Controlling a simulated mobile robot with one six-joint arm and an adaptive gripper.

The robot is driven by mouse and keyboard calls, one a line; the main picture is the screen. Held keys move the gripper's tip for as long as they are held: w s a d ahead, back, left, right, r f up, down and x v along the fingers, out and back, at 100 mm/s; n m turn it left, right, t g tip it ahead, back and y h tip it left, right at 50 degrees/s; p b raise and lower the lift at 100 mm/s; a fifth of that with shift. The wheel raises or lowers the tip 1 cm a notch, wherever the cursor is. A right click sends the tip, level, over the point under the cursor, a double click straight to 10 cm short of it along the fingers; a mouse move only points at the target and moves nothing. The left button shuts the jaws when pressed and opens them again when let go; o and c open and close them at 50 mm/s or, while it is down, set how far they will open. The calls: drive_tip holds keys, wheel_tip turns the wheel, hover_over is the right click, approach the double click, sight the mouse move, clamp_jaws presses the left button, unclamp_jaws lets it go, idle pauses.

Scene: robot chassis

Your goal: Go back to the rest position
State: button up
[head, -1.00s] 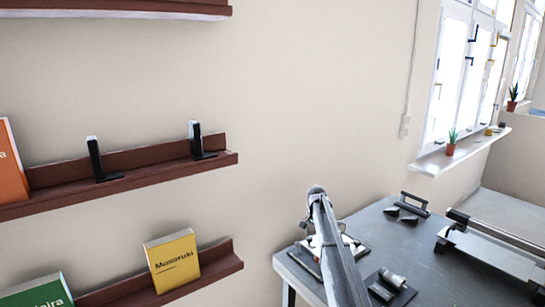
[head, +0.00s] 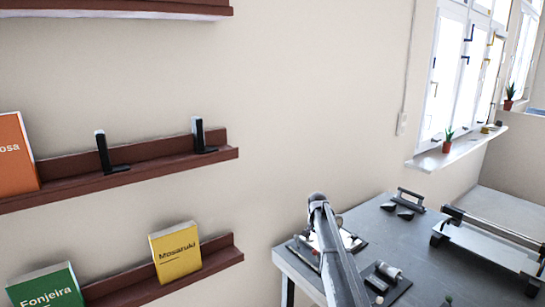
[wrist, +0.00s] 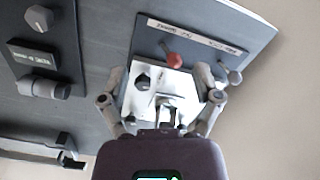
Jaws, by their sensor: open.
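My gripper (wrist: 162,98) shows in the wrist view with its two fingers spread apart and nothing between them. Behind the fingers is a dark panel (wrist: 150,42) with a white area, a red knob (wrist: 174,60) and small labels. I cannot tell whether the fingers touch it. In the head view my arm reaches from the bottom edge toward the grey table (head: 375,230), and it hides the gripper itself.
Wall shelves (head: 150,172) on the left hold an orange book (head: 15,155), a yellow book (head: 175,252), a green book (head: 48,288) and black bookends. A long metal device (head: 490,240) stands on the table at right. The wall between is bare.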

drive_tip(key=s+f+n+b, duration=0.3)
drive_tip(key=s+n, duration=0.3)
drive_tip(key=s, duration=3.4)
drive_tip(key=shift+s+f+n, duration=0.15)
drive_tip(key=shift+s+n, duration=0.05)
drive_tip(key=shift+n, duration=0.1)
